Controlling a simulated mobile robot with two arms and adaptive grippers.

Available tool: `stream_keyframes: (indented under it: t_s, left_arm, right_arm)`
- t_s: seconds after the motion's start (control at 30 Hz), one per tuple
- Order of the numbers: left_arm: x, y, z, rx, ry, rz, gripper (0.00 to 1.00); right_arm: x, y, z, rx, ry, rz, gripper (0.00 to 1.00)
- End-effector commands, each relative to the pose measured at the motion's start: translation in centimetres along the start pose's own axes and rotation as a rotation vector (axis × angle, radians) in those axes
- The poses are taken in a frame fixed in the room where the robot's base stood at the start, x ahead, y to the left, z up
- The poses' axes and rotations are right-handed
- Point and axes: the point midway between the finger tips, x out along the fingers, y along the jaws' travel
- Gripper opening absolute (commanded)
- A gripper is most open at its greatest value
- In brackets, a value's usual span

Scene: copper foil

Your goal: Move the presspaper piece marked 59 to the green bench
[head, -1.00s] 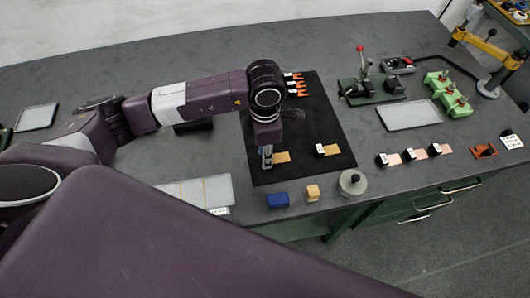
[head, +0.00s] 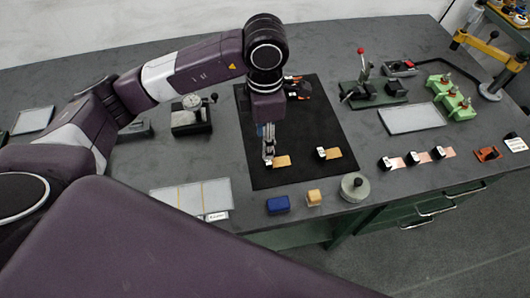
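Two tan pieces with white tags lie on the black mat: one (head: 282,161) beside my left gripper, the other (head: 333,154) to its right. The tag numbers are too small to read, so I cannot tell which is marked 59. My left gripper (head: 268,158) points down at the left, tagged end of the first piece. Whether its fingers are closed on the tag is not clear. My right gripper is out of view. The grey-topped bench (head: 345,225) has a green frame and drawers. Another bench stands at the top right corner, partly cut off.
A blue block (head: 278,204), a tan block (head: 314,197) and a round grey weight (head: 355,186) stand near the front edge. Several tagged copper pieces (head: 412,159) lie to the right. A lever tool (head: 372,88) and green clamps (head: 452,95) stand behind.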

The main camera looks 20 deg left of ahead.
Motion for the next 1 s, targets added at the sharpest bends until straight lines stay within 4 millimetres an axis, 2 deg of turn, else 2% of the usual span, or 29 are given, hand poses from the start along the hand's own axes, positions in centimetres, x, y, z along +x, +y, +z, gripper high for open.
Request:
stream_keyframes:
  t_s: [0.1, 0.3, 0.83, 0.93, 1.0]
  left_arm:
    - [-1.9, 0.1, 0.1, 0.002, -0.004, 0.004, 0.43]
    - [-3.5, 0.0, 0.0, 0.001, -0.001, 0.0, 0.43]
    - [-3.7, 0.0, 0.0, 0.001, 0.0, -0.001, 0.43]
    - [-4.5, 0.0, 0.0, 0.001, -0.001, 0.0, 0.43]
    - [-5.8, 0.0, 0.0, 0.001, -0.001, 0.0, 0.43]
  right_arm:
    - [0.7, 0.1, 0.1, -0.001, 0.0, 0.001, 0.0]
    - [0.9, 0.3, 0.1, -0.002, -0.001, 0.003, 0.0]
    - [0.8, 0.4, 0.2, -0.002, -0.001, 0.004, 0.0]
    - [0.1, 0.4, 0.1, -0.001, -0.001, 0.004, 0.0]
    - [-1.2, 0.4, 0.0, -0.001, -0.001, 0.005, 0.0]
